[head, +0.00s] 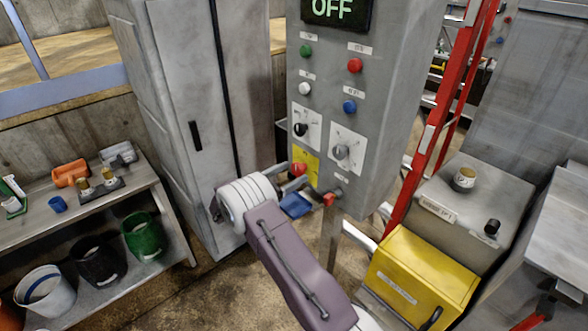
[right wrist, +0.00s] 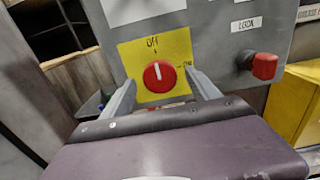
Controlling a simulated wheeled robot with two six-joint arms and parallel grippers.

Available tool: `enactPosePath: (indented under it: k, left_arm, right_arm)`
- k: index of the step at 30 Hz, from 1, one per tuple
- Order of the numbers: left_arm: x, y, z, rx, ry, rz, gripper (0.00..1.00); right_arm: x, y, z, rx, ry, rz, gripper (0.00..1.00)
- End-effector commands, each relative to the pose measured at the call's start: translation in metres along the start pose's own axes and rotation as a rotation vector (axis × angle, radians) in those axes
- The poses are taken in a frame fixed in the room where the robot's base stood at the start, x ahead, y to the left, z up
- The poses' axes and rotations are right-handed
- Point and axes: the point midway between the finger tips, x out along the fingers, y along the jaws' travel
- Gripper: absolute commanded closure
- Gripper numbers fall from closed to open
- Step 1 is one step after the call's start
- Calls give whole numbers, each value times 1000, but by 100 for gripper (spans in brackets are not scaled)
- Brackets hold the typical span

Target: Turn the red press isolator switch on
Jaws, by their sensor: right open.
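The red isolator switch (head: 298,169) is a round knob on a yellow plate (head: 311,158), low on the left of the grey control panel. In the right wrist view the red knob (right wrist: 158,77) has a white mark pointing up to the word OFF, with ON to its right. My right gripper (right wrist: 163,88) is open. Its two fingers show on the left and right of the knob, with visible gaps to it in the picture. Whether they reach its depth I cannot tell. In the head view the arm partly hides this gripper. My left gripper is not in view.
A red lock knob (right wrist: 264,66) sticks out right of the switch. Black (head: 299,129) and grey (head: 341,152) selectors sit above it. The panel display (head: 336,10) reads OFF. A red ladder (head: 440,110) and yellow box (head: 422,275) stand right, a shelf (head: 75,215) left.

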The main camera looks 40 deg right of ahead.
Motion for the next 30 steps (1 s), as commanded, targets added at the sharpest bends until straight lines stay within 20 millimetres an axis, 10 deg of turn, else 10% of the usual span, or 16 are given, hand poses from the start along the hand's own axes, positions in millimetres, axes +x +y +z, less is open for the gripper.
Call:
enactPosePath:
  k: [12,19,30]
  left_arm:
    - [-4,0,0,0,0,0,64]
    - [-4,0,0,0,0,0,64]
    - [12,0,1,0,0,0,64]
  right_arm:
    - [16,0,0,1,1,0,33]
    - [15,0,0,1,1,0,92]
    - [15,0,-4,88,1,0,92]
